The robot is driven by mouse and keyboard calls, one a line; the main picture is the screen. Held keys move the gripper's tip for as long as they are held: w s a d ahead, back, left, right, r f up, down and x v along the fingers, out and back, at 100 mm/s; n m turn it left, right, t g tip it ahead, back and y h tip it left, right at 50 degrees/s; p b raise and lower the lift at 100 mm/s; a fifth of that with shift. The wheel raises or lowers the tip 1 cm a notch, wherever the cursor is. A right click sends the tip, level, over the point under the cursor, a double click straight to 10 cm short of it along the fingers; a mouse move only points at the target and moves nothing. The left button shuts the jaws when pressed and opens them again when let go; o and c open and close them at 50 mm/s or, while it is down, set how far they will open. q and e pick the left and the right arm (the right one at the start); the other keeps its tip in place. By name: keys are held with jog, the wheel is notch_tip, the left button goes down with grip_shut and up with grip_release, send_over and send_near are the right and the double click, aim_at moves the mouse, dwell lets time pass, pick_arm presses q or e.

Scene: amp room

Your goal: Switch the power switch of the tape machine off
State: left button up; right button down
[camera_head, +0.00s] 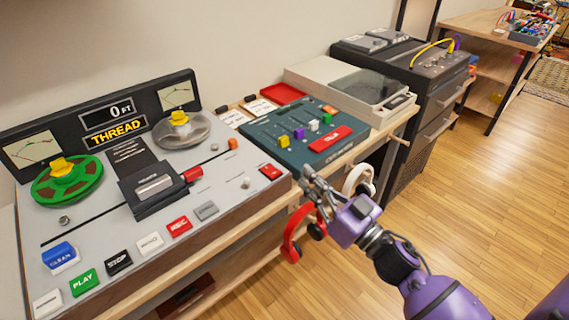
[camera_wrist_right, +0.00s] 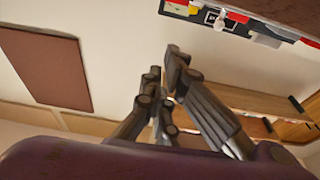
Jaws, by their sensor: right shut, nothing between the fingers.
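The tape machine (camera_head: 110,235) stands on the bench at the left of the head view, with a green reel, a clear reel and a row of labelled buttons. A small silver toggle (camera_head: 245,184) sits near its right end, beside a red button (camera_head: 270,171). I cannot read a power label or tell the toggle's position. My right gripper (camera_head: 308,173) is shut and empty, just right of the machine's right end and apart from the toggle. Its fingers (camera_wrist_right: 168,75) also show in the right wrist view. My left gripper is not in view.
A dark green mixer (camera_head: 285,152) with coloured sliders is behind my right gripper. Red headphones (camera_head: 291,235) and white headphones (camera_head: 357,180) hang at the bench front. A turntable (camera_head: 340,90) and a black cabinet (camera_head: 435,110) stand farther back. The wooden floor at right is clear.

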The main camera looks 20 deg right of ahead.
jog(key=shift+w, duration=0.15)
notch_tip(320, 180, up, 2)
send_over(271, 171)
jog(key=s+d, duration=0.2)
jog(key=shift+s+r+p, duration=0.15)
jog(key=shift+s+p, duration=0.05)
jog(key=shift+p, duration=0.15)
jog(key=f, duration=0.2)
jog(key=s+f+b, duration=0.1)
jog(key=f, duration=0.1)
jog(key=shift+d+f, duration=0.15)
